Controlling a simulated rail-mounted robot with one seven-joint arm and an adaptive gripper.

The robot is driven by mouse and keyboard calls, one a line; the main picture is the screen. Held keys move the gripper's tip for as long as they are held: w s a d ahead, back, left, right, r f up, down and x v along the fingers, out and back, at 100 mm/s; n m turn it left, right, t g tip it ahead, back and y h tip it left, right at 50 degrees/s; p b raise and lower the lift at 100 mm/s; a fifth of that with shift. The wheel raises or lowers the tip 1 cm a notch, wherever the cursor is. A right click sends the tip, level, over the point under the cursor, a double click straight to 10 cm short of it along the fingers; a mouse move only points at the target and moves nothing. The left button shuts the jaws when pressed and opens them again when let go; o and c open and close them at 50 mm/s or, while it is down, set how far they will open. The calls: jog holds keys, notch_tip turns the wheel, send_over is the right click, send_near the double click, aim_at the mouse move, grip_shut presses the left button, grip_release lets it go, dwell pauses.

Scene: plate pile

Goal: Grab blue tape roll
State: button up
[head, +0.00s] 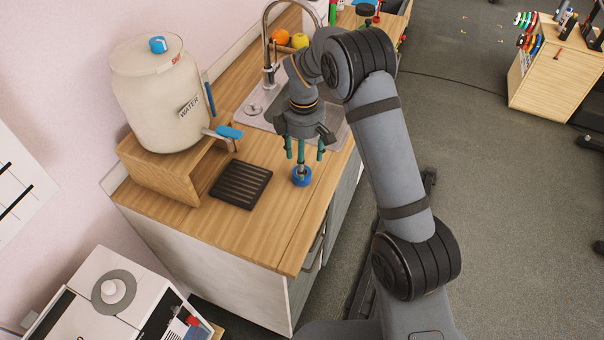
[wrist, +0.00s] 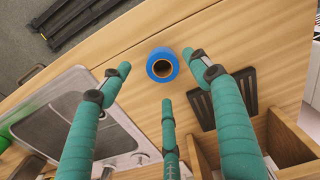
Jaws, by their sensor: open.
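The blue tape roll (head: 302,178) lies flat on the wooden counter (head: 262,225), near its front edge. In the wrist view the roll (wrist: 162,53) shows its blue outside and a light ring around a dark hole. My gripper (head: 303,152) is over the roll, pointing down. Its three green fingers (wrist: 163,90) are spread open and empty, with the roll between and ahead of the tips in the wrist view. I cannot tell exactly how high the tips are above the counter.
A black slatted drip tray (head: 241,184) lies left of the roll. A water dispenser (head: 160,95) with a blue-handled tap (head: 229,131) stands on a wooden box (head: 160,178) behind it. The sink (wrist: 75,118) and faucet (head: 268,50) lie beyond my gripper. Fruit (head: 290,39) is at the back.

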jog(key=shift+s+f+p, duration=0.2)
jog(key=shift+f+p, duration=0.2)
jog(key=shift+f, duration=0.15)
notch_tip(320, 180, down, 4)
jog(key=shift+w+f+p, duration=0.1)
jog(key=shift+f+p, duration=0.15)
jog(key=shift+p, duration=0.55)
jog(key=shift+c, duration=1.4)
jog(key=c, duration=0.9)
